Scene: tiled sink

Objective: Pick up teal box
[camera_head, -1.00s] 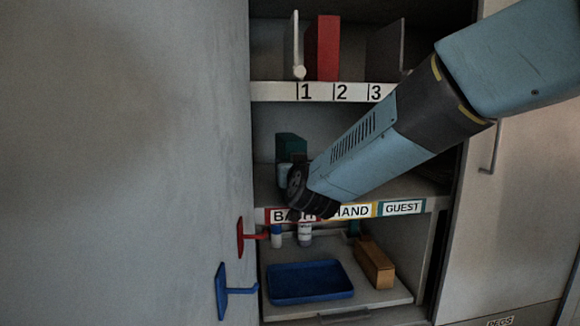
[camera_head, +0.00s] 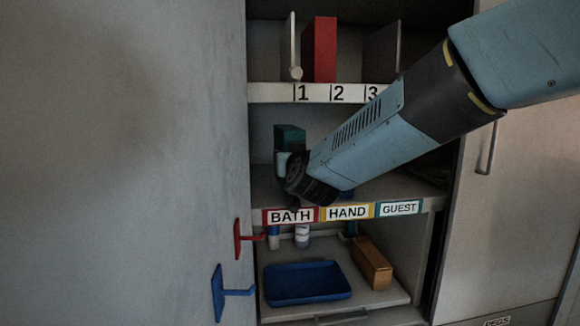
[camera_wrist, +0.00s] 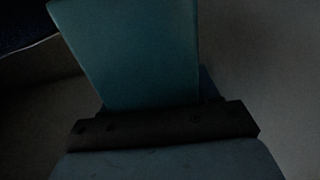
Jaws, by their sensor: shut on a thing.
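The teal box (camera_head: 290,138) is on the middle shelf level, at the left, above the BATH label. Its top shows past my arm in the head view. In the wrist view the teal box (camera_wrist: 135,50) fills the upper middle, right against the dark gripper body (camera_wrist: 165,127). My gripper (camera_head: 296,172) is shut on the teal box; its fingertips are mostly hidden behind my wrist in the head view. I cannot tell how far the box is from the shelf.
A pale cylinder (camera_head: 282,164) stands by the box. The shelf edge carries BATH (camera_head: 290,216), HAND and GUEST labels. Above, a red box (camera_head: 320,50) stands on the numbered shelf. Below are a blue tray (camera_head: 308,283) and an orange-brown box (camera_head: 372,262). Red and blue hooks (camera_head: 235,291) stick out at left.

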